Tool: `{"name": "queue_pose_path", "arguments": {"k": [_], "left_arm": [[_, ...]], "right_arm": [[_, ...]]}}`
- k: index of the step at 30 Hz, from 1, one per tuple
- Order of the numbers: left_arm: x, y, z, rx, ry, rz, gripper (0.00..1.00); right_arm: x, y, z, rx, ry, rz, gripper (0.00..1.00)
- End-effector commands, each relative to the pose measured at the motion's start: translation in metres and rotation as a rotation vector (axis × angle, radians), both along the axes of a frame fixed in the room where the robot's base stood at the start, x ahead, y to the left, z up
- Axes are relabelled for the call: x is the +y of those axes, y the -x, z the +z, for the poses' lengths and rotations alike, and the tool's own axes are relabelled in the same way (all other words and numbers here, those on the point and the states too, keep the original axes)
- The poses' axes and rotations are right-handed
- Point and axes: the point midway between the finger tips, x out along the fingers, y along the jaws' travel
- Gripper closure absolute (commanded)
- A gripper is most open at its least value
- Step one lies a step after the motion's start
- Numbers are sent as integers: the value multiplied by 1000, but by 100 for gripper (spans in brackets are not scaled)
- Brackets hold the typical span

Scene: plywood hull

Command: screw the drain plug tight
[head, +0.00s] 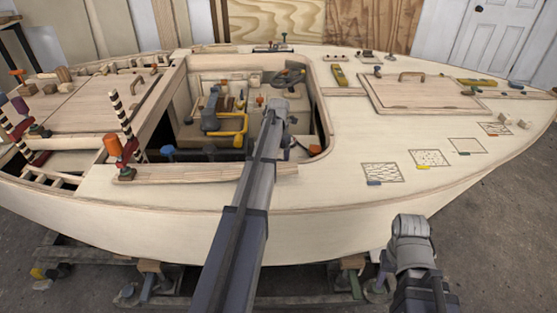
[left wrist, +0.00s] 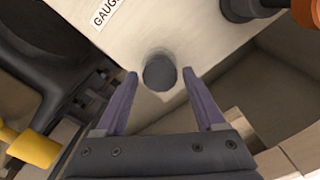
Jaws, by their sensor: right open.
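In the left wrist view a dark grey round piece (left wrist: 159,73), which looks like the drain plug, stands on a pale panel. My left gripper (left wrist: 160,71) is open, its purple fingers on either side of the round piece. A gap shows between each finger and the piece. In the head view my left arm reaches down into the cockpit and hides the plug. My right gripper (head: 382,272) is low in front of the hull, away from the cockpit, open.
In the left wrist view a label reading GAUG (left wrist: 104,12) is beside the plug, with an orange part (left wrist: 308,12) at upper right and a yellow part (left wrist: 36,148) at lower left.

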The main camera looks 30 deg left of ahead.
Motion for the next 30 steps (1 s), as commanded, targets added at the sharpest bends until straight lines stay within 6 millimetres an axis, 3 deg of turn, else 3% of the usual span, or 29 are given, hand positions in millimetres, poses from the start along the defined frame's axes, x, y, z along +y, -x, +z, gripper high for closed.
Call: {"name": "queue_pose_path", "arguments": {"k": [2, 18, 30], "left_arm": [[0, 0, 0, 0, 0, 0, 39], [0, 0, 0, 0, 0, 0, 100], [0, 0, 0, 0, 0, -85, 100]], "right_arm": [[0, 0, 0, 0, 0, 0, 50], [0, 0, 0, 0, 0, 0, 50], [0, 0, 0, 0, 0, 0, 50]]}}
